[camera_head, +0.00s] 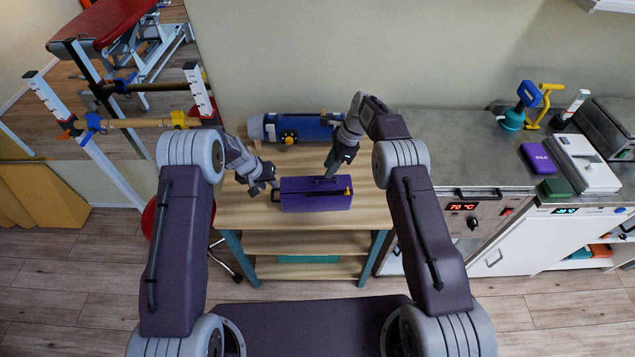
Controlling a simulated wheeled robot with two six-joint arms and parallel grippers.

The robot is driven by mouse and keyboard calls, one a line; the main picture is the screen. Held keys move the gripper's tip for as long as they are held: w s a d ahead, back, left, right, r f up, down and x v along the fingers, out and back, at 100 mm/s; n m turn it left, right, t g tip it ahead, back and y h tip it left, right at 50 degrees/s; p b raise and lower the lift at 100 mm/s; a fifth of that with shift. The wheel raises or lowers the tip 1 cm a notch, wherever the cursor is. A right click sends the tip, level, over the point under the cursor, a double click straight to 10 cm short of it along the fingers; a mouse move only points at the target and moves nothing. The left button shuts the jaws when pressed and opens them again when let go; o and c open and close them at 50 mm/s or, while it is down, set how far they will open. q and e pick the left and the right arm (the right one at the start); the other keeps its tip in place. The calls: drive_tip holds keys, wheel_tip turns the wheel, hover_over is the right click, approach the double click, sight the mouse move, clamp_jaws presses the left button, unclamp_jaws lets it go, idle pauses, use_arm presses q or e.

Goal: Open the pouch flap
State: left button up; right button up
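A purple box-shaped pouch (312,204) sits on the wooden table, with a dark strip and a small yellow part on its top; its flap looks closed. My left gripper (265,192) is at the pouch's left end, its fingertips apart and nothing visible between them. My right gripper (326,177) points down at the top back edge of the pouch, close to the dark strip. The view is too small to tell whether its fingers touch or grip anything.
A blue roll (310,128) lies behind the pouch against the wall. The wooden table (234,214) has bare room left of and in front of the pouch. A metal counter (462,150) with several items stands to the right. A red stool (150,220) is at left.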

use_arm(q)
drive_tip(key=shift+f, duration=3.2)
clamp_jaws()
use_arm(e)
drive_tip(key=shift+f, duration=2.35)
use_arm(q)
drive_tip(key=shift+f, duration=0.1)
